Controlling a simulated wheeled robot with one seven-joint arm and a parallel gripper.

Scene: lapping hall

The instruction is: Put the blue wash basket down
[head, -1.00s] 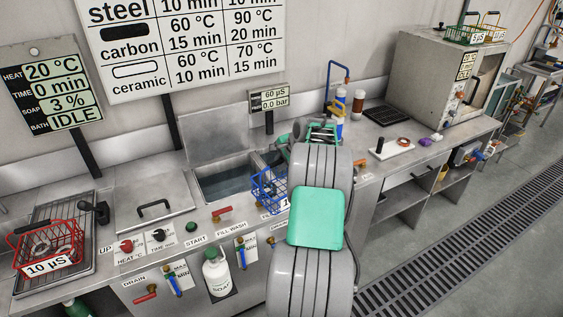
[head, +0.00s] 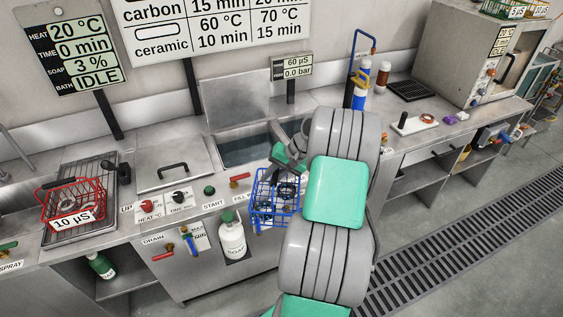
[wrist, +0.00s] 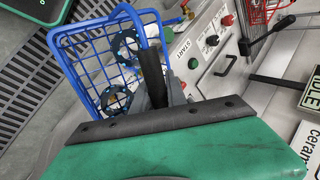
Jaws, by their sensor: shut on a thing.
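The blue wash basket (head: 275,205) hangs from my gripper in front of the wash bench, by the open rinse basin's front edge. Dark ring-shaped parts lie inside it. In the wrist view the basket (wrist: 82,88) shows its blue wire mesh and two of the rings. My gripper (wrist: 155,80) is shut on the basket's handle.
A red basket (head: 72,205) marked 10 µS stands on the drain rack (head: 108,212) at left. A lidded bath (head: 172,165) and an open water basin (head: 245,150) are in the bench. A soap bottle (head: 231,238) hangs at the front. A floor grate (head: 455,245) runs at right.

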